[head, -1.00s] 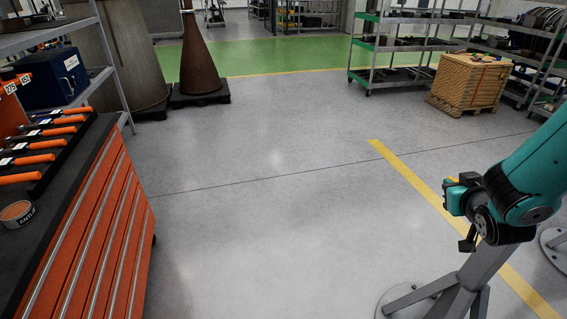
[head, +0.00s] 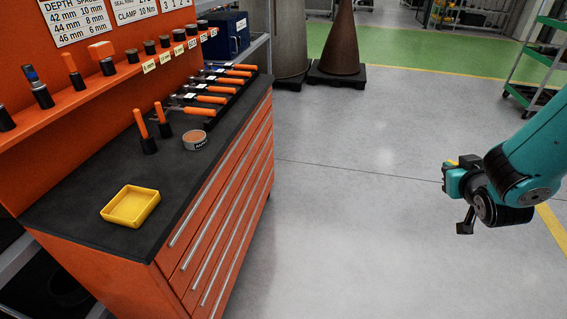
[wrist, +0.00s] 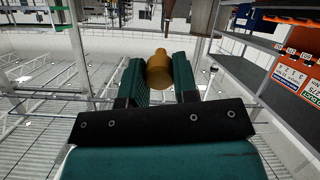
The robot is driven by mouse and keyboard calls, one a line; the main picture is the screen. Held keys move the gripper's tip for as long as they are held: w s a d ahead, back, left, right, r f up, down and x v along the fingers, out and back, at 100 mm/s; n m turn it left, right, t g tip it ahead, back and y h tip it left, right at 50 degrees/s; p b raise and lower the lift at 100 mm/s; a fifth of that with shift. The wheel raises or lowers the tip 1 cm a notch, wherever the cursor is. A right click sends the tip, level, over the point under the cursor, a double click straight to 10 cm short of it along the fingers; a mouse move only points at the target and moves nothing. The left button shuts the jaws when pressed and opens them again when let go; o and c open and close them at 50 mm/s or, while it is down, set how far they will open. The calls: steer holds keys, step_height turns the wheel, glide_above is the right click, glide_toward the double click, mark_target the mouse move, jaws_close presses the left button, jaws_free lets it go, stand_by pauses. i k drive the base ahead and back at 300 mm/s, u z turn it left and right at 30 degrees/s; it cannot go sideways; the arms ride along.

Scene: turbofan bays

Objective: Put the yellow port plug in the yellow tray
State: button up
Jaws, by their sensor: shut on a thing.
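The yellow port plug (wrist: 159,70) is a small stepped cylinder, dull yellow in the wrist view. My gripper (wrist: 158,80) is shut on it, with one teal finger on each side. In the head view my gripper (head: 452,180) is at the right, in the air over the floor, and only a sliver of yellow shows at its tip. The yellow tray (head: 119,222) is a shallow square dish on the dark top of the orange cabinet at the left. It looks empty. My gripper is well apart from it, across the aisle.
The orange tool cabinet (head: 215,230) has a dark top holding a round tin (head: 195,141), two upright orange-handled tools and a rack of several orange-handled tools. A shelf of small parts runs above. The grey floor (head: 350,220) between cabinet and arm is clear.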

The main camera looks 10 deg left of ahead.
mark_target(132, 206)
steer(key=i, duration=1.1)
steer(key=u, duration=1.3)
